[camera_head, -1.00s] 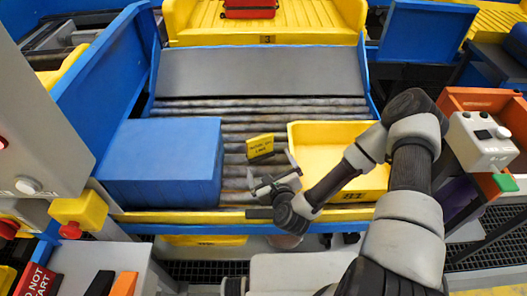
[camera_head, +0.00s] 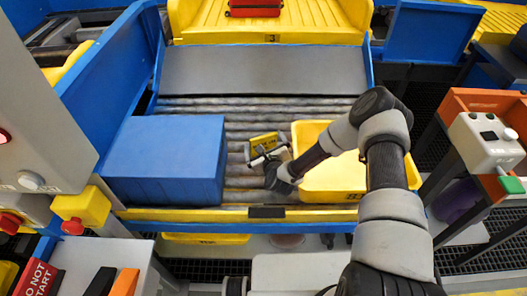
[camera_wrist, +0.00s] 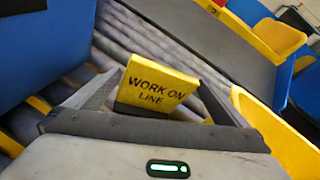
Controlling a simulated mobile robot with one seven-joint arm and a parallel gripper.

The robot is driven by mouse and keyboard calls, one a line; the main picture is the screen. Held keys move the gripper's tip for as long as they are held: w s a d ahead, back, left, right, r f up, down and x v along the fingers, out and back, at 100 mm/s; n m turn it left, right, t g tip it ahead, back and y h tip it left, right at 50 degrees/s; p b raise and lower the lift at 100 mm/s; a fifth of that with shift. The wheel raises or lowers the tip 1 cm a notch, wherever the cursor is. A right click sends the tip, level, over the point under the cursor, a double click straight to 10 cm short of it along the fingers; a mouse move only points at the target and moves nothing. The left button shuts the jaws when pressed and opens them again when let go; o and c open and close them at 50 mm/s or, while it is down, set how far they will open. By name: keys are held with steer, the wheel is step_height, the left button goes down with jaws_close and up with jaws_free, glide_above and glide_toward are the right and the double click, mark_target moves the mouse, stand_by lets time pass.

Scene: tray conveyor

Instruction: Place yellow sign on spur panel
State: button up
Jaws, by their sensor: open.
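The yellow sign (camera_head: 264,139), lettered "WORK ON LINE", stands upright on the rollers between a blue box and a yellow tray. In the wrist view the sign (camera_wrist: 155,86) shows between the two fingers. My gripper (camera_head: 268,156) is open around it, with a finger on either side; whether a finger touches it I cannot tell. Which surface is the spur panel is not labelled; a grey panel with buttons (camera_head: 40,120) stands at the left and a pale control box (camera_head: 483,143) at the right.
The blue box (camera_head: 165,160) is left of my gripper, and the yellow tray (camera_head: 330,185) is close on its right. A yellow front rail (camera_head: 200,214) borders the rollers. A red "DO NOT START" sign (camera_head: 38,280) lies at the lower left. Rollers behind the sign are clear.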

steer(key=shift+x, duration=0.85)
steer(key=shift+c, duration=0.4)
steer(key=c, duration=1.1)
